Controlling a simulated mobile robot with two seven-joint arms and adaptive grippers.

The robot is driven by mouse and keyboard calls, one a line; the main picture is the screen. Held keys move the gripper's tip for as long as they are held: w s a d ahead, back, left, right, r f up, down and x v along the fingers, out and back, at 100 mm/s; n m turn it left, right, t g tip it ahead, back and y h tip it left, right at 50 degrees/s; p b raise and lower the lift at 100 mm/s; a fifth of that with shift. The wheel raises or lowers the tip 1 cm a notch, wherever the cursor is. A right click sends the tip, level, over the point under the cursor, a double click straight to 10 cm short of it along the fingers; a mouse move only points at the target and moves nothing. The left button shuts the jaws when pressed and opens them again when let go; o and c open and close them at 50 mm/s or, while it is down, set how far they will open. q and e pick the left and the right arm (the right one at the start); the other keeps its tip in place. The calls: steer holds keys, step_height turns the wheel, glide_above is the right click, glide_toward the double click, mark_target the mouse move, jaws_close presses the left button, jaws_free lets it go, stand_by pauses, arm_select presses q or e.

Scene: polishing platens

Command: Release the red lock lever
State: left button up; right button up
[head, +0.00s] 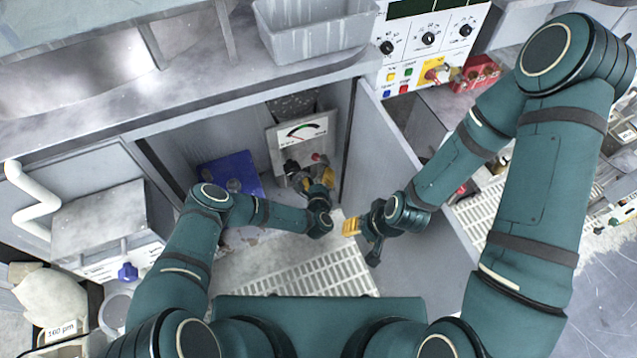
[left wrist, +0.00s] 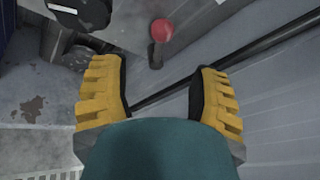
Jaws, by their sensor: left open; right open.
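The lock lever (left wrist: 162,30) has a round red knob on a short dark stem. In the left wrist view it stands at top centre, beyond my fingertips and roughly midway between them. My left gripper (left wrist: 160,78) is open and empty, its yellow fingers spread on either side, apart from the lever. In the head view the red knob (head: 316,157) shows small below the gauge, just above my left gripper (head: 321,178). My right gripper (head: 351,228) is lower and to the right, away from the lever; its yellow fingers show but their gap is hard to see.
A white gauge panel (head: 303,130) stands inside the open cabinet, with a blue box (head: 230,172) at its left. The cabinet door (head: 405,180) hangs open on the right, close to my right arm. A slotted floor grate (head: 310,275) lies below.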

arm_select(q)
steer(key=shift+v, duration=1.5)
